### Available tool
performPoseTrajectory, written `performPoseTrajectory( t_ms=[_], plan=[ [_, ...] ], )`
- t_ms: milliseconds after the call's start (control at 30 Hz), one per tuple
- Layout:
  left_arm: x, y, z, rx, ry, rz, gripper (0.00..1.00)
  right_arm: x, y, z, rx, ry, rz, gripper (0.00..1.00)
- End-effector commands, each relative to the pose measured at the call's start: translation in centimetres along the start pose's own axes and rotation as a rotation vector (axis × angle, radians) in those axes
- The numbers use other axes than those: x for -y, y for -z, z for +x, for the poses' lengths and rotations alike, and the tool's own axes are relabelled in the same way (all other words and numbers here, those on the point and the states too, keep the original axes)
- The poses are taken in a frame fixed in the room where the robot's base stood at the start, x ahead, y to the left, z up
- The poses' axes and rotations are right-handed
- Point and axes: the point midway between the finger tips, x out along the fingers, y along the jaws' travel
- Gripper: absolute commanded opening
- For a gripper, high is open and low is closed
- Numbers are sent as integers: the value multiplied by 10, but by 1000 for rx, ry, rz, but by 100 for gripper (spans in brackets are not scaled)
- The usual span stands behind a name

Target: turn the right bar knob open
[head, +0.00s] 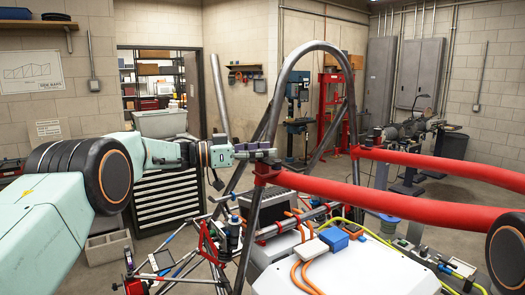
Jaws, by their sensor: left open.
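Two red bars run from the dark tube hoop (283,75) toward the right: a near bar (390,200) and a far bar (440,163). The near bar ends in a red clamp (266,172) on the hoop's left leg, with a small dark knob (270,160) on top. The far bar's clamp (356,151) is at the right leg, with dark parts above it. My left gripper (262,150) is open, its fingers pointing right, just above the near clamp and partly hiding its knob. I cannot tell whether it touches the knob. My right gripper is not in view.
Below the bars are a white panel (340,272), a blue box (334,239), orange cables and thin suspension tubes. A drawer cabinet (168,198) stands behind my left arm. A blue drill press (298,110) and a red press frame (333,105) stand at the back.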

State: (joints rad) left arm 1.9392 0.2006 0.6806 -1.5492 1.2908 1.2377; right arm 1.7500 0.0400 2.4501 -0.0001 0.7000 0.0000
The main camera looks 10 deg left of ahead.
Motion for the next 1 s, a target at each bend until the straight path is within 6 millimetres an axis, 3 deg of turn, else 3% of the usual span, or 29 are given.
performPoseTrajectory(
  t_ms=[267, 700, 1000],
  plan=[
    [0, 0, -11, 1, 1, 0, 51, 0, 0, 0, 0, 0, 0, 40],
    [0, 0, -95, -2, 3, -1, 51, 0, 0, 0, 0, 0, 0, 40],
    [0, 0, -120, 0, 0, 0, 51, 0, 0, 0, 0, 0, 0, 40]
  ],
)
